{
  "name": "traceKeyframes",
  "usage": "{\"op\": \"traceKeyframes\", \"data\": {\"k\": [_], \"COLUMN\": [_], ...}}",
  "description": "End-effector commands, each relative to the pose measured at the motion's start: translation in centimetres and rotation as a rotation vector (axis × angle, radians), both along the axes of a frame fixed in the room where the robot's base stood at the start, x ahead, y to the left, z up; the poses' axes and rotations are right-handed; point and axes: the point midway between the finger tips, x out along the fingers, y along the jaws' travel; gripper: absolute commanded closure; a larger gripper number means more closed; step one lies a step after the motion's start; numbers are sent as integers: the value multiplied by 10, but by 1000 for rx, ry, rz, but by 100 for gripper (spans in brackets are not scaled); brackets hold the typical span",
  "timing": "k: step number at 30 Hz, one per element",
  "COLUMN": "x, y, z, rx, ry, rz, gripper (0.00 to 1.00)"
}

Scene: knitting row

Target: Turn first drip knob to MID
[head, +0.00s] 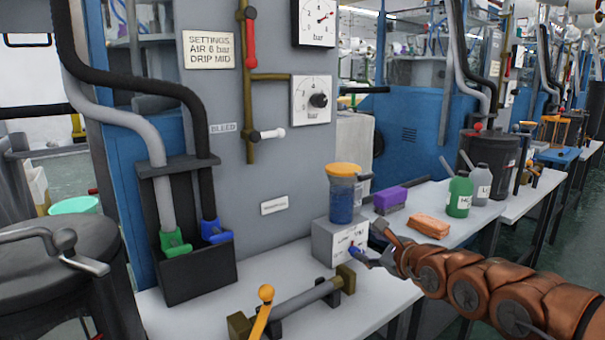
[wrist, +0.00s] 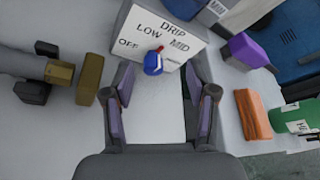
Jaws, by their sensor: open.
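The drip knob is blue with a red pointer tip and sits on the front of a white drip box (head: 325,240). In the wrist view the blue knob (wrist: 153,65) lies between and just beyond my fingertips, and neither finger visibly touches it. Its red tip points up and slightly right, between the LOW and MID labels; OFF is at the left. The knob (head: 354,252) is small in the head view. My gripper (head: 376,245) is open in front of the box; its two fingers also show in the wrist view (wrist: 159,75).
An amber-topped blue jar (head: 342,195) stands on the box. A purple block (head: 390,200), an orange block (head: 428,226) and a green bottle (head: 459,195) are to the right. A grey bar with brass ends (head: 300,301) and a yellow-handled lever (head: 263,310) are at the left front.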

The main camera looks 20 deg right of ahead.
Motion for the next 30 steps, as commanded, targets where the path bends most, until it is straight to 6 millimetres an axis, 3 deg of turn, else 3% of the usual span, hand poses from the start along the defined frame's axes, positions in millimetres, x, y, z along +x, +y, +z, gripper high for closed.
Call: {"op": "traceKeyframes", "data": {"k": [12, 30], "x": [15, 25], "y": [33, 96], "z": [61, 132], "rx": [-184, -413], "ry": [-72, -175], "rz": [94, 269], "gripper": [42, 42]}}
